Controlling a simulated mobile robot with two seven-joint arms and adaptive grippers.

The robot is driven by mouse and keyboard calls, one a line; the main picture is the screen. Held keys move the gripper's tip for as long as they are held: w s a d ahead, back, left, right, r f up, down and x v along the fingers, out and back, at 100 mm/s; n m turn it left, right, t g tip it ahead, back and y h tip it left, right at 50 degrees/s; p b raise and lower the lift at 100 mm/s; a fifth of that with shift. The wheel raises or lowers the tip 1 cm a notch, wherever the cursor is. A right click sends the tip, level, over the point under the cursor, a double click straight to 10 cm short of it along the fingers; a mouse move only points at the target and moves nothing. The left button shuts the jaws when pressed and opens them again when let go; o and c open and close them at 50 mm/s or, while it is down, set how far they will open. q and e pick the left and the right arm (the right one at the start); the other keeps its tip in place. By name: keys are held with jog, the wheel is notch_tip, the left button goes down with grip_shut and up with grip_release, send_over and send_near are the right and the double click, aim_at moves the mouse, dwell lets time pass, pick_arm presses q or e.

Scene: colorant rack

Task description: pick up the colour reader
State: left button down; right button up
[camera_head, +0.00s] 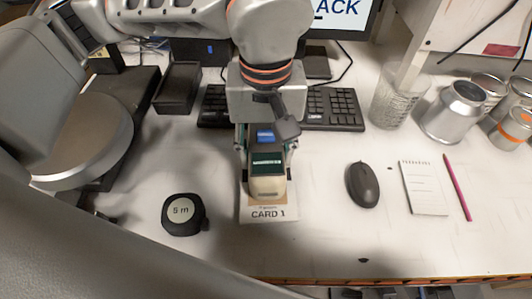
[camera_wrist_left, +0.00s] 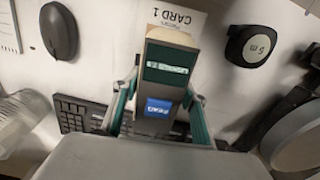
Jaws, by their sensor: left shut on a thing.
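The colour reader (camera_head: 266,178) is a small beige device with a dark green screen and a blue button. In the head view it is over the upper part of a white card marked CARD 1 (camera_head: 268,212). My left gripper (camera_head: 266,160) is shut on the reader, one finger on each side. In the left wrist view the reader (camera_wrist_left: 170,62) stands between the green-sided fingers of the gripper (camera_wrist_left: 160,105), with the card (camera_wrist_left: 178,18) beyond it. I cannot tell whether the reader touches the card. My right gripper is not in view.
A black tape measure (camera_head: 183,214) lies left of the card, and a black mouse (camera_head: 361,185) lies to its right. A notepad (camera_head: 424,187), pink pencil (camera_head: 457,187) and metal cans (camera_head: 455,112) are further right. A keyboard (camera_head: 333,109) is behind my gripper.

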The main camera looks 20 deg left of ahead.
pick_arm(q)
jog(key=shift+r, duration=0.15)
notch_tip(320, 180, up, 19)
jog(key=p, duration=0.2)
send_near(267, 169)
notch_tip(267, 169, down, 8)
jog(key=shift+w, duration=0.1)
jog(key=shift+f, duration=2.2)
jog(key=shift+f+b, duration=0.1)
jog(key=shift+b, duration=0.2)
jog(key=c, duration=1.2)
grip_release()
